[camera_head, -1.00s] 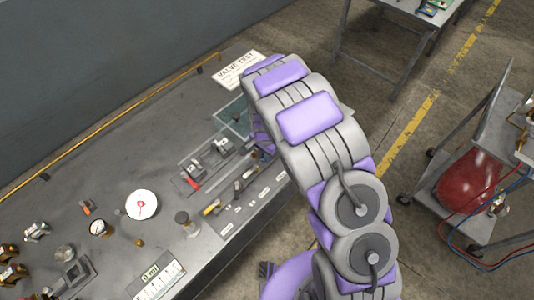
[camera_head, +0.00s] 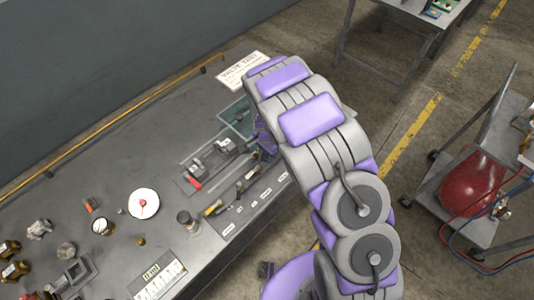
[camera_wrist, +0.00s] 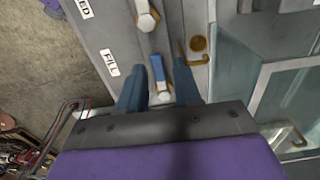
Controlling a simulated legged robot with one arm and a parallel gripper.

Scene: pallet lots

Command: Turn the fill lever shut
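The fill lever (camera_wrist: 157,68), a blue handle, shows in the wrist view beside the white "FILL" label (camera_wrist: 110,62) on a grey panel. My gripper (camera_wrist: 160,82) is open, with one blue-grey finger on each side of the lever. I cannot tell whether either finger touches it. The lever's near end is close to the gripper body. A second lever (camera_wrist: 146,17) with a pale handle stands farther up, by a label ending in "ED". In the head view my arm hides the fill lever and most of my gripper.
A glass-walled tank (camera_wrist: 282,92) stands right of the levers in the wrist view, with a brass fitting (camera_wrist: 199,45) between. In the head view, the bench holds a red-handled valve (camera_head: 195,184), a white dial (camera_head: 143,203) and jars. A cart with a red tank (camera_head: 471,184) stands right.

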